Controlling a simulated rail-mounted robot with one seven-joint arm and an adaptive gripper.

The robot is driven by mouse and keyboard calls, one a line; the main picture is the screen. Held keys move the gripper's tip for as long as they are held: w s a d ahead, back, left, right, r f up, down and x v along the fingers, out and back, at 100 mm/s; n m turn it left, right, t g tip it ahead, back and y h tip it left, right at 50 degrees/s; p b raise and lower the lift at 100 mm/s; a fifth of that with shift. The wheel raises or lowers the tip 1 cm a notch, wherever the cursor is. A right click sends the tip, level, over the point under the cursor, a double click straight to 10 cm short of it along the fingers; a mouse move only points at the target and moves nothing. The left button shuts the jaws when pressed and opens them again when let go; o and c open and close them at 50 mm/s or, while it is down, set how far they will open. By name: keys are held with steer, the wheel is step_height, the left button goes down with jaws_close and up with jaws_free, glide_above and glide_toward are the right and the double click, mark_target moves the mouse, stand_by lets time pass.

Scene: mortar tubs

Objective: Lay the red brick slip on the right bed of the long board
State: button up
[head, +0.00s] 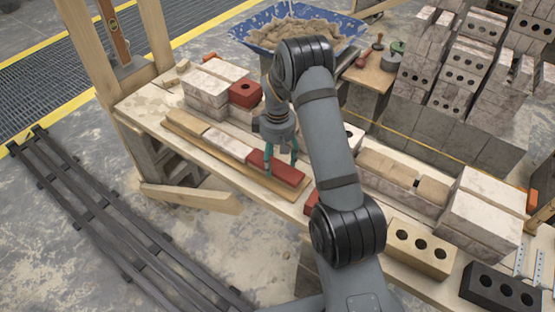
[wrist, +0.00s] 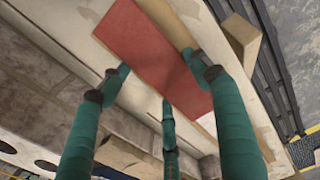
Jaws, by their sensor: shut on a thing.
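The red brick slip (head: 277,170) is at the right end of the long board (head: 240,166), roughly in line with it. My gripper (head: 281,163) comes down from above and is shut on the slip, with green fingers at its long sides. In the wrist view the slip (wrist: 150,48) lies between the fingertips (wrist: 158,82), with a strip of tan board (wrist: 168,18) along its edge. I cannot tell whether the slip's underside touches the bed, which it hides. A whitish slip (head: 228,141) lies mid-board, and the left part (head: 187,123) looks tan.
A red holed brick (head: 245,93) and pale bricks (head: 207,90) stand behind the board. More pale blocks (head: 480,212) stand at the right. My arm hides part of the bench. The bench's front edge runs close to the board.

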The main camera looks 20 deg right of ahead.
steer(key=shift+f+b, duration=0.35)
steer(key=shift+f, duration=0.05)
stand_by(0.4)
steer(key=o, duration=1.6)
step_height(320, 180, up, 12)
steer(key=shift+f, duration=0.1)
step_height(320, 180, down, 12)
steer(key=shift+r, duration=0.25)
